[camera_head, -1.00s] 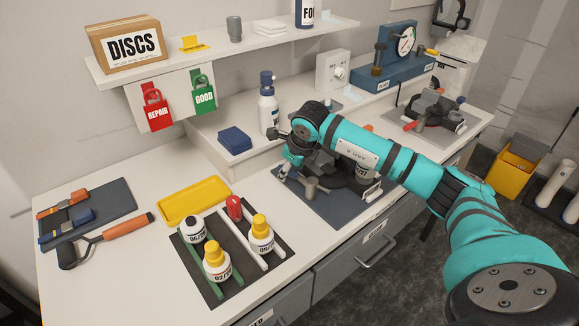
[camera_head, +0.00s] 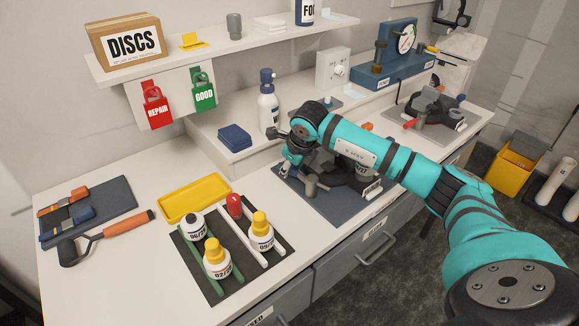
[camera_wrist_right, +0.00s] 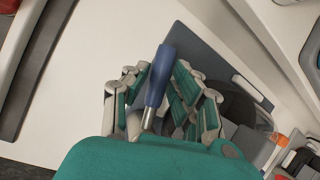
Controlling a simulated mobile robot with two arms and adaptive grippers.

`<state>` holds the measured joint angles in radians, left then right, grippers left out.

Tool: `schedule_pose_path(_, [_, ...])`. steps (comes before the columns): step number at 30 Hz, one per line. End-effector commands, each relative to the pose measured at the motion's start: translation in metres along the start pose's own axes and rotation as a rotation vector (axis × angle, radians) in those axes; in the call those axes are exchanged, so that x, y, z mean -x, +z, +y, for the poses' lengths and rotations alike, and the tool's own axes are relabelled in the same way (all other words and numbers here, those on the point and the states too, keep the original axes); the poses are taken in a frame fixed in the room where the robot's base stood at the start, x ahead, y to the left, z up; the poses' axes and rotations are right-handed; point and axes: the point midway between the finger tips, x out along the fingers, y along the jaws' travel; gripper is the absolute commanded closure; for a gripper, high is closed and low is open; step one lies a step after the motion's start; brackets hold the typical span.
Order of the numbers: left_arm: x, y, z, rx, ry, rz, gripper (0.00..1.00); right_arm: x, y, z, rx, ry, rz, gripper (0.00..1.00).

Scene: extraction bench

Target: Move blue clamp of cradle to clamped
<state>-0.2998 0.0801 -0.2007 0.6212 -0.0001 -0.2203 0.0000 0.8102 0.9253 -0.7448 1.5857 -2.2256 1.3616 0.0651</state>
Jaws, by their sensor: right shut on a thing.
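The blue clamp handle (camera_wrist_right: 160,75) stands between the fingers of my right gripper (camera_wrist_right: 160,108) in the right wrist view, with a silver rod at its lower end. The gripper is shut on it. In the head view my right gripper (camera_head: 287,168) is at the left side of the near cradle, and the blue clamp is hard to make out there. The cradle (camera_head: 352,187) is dark and sits on a blue-grey mat (camera_head: 325,212), partly hidden by my arm. Its dark body (camera_wrist_right: 235,105) also shows right of the fingers in the wrist view. My left gripper is not in view.
A rack (camera_head: 210,285) with several bottles stands left of the cradle, and a yellow tray (camera_head: 193,198) lies behind it. A white bottle with a blue top (camera_head: 268,105) stands behind my gripper. A second cradle (camera_head: 432,108) is at the back right.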

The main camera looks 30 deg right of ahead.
Motion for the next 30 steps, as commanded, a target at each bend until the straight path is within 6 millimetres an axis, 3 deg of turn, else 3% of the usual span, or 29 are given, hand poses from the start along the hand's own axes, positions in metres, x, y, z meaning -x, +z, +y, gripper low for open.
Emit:
schedule_pose_path(14, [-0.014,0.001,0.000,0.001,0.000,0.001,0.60,0.001,-0.001,0.008,0.114,0.044,-0.027,1.00])
schedule_pose_path(30, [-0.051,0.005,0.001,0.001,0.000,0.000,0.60,0.011,-0.011,0.039,0.554,0.227,-0.123,1.00])
